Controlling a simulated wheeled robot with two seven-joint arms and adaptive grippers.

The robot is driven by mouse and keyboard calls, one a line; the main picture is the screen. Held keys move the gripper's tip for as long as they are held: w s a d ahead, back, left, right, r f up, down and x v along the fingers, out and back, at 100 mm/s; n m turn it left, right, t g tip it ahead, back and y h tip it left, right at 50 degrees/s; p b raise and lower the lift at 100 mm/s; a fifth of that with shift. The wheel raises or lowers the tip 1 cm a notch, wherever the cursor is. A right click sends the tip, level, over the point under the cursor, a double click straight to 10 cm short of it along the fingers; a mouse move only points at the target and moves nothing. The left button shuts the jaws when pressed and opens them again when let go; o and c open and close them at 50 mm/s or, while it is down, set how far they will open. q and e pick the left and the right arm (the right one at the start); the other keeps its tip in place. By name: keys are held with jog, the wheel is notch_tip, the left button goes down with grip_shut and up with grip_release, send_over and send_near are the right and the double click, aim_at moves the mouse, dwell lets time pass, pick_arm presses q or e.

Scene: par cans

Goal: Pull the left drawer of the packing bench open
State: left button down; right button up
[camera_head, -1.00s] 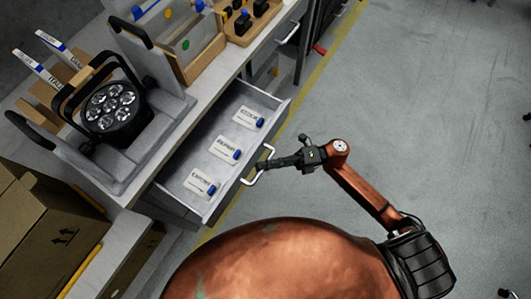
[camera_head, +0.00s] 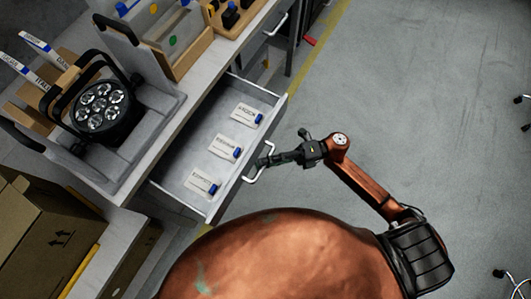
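The left drawer (camera_head: 169,197) of the packing bench (camera_head: 195,88) stands pulled well out, with its inside showing. Three white labelled cards with blue parts lie in it. Its pale bar handle (camera_head: 247,180) is on the front panel. My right gripper (camera_head: 264,161) is at the handle, coming from the right, its dark fingers together across the bar. It looks shut on the handle, though the fingertips are small and partly overlap it. My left gripper is not in view.
A black par can (camera_head: 103,106) sits in a grey foam cradle on the bench. A cardboard box (camera_head: 40,235) is at lower left. Another bench handle (camera_head: 276,25) shows at the top. The grey floor (camera_head: 430,120) at right is mostly clear.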

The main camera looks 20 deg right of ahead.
jog(key=shift+d, duration=0.1)
jog(key=d+f, duration=0.1)
jog(key=d, duration=1)
jog(key=shift+s+d+f, duration=0.2)
jog(key=shift+d+f, duration=0.15)
jog(key=shift+d, duration=0.05)
